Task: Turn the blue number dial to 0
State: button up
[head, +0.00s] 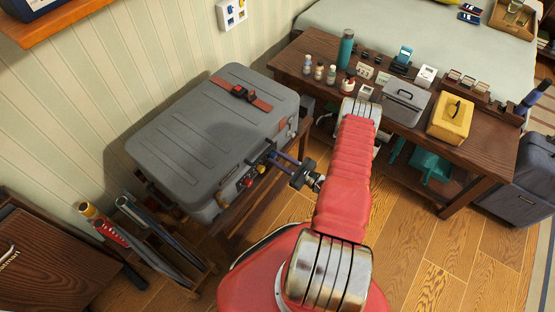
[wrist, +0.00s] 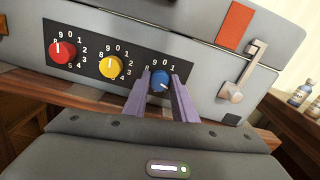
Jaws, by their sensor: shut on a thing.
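A grey hard case (head: 215,130) has a row of number dials on its front, seen close up in the wrist view. The blue dial (wrist: 160,81) is the rightmost of the three. My gripper (wrist: 161,92) is shut on it, with one purple finger on each side. The blue dial's white mark points to the lower right. Numbers 8, 9, 0 and 1 show above it; its lower numbers are hidden by the fingers. In the head view, my gripper (head: 272,157) reaches the case front from the right, and the blue dial is not clearly visible.
The red dial (wrist: 62,52) and yellow dial (wrist: 110,66) are left of the blue one. A metal latch (wrist: 243,75) is to its right. A wooden table (head: 490,150) with bottles, a grey box and a yellow box (head: 450,118) stands at the right.

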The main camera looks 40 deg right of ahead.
jog(key=shift+a, duration=0.35)
jog(key=shift+c, duration=0.5)
jog(key=shift+d, duration=0.25)
